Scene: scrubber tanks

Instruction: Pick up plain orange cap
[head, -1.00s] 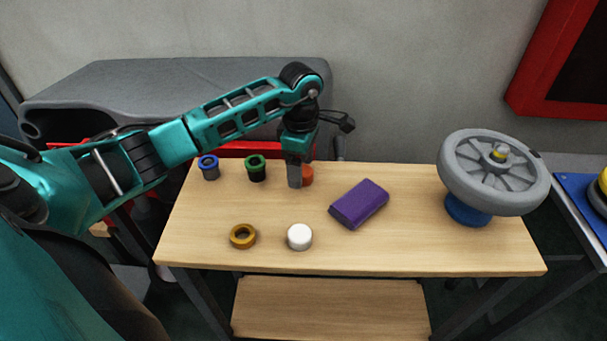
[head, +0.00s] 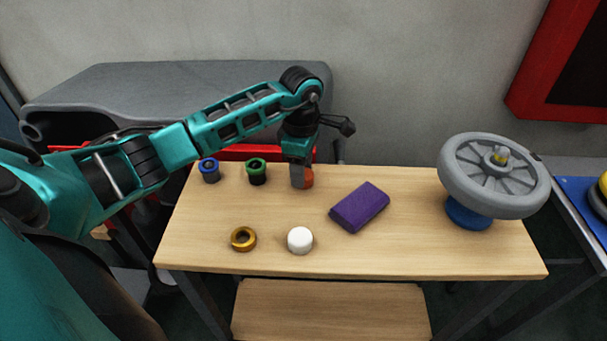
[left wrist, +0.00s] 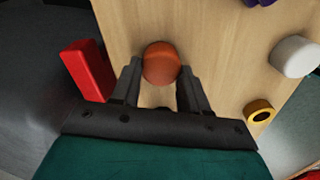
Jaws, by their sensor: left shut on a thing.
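The plain orange cap (head: 308,178) is at the back of the wooden table, partly hidden behind my left gripper (head: 301,184) in the head view. In the left wrist view the orange cap (left wrist: 161,64) sits between the fingertips of my left gripper (left wrist: 160,80), which is shut on it. I cannot tell whether the cap touches the table. My right gripper is in neither view.
On the wooden table (head: 420,255) stand a blue-rimmed cap (head: 210,171), a green-rimmed cap (head: 256,172), a gold ring (head: 243,239), a white cap (head: 300,240) and a purple block (head: 359,207). A grey wheel (head: 494,175) on a blue base is at the right.

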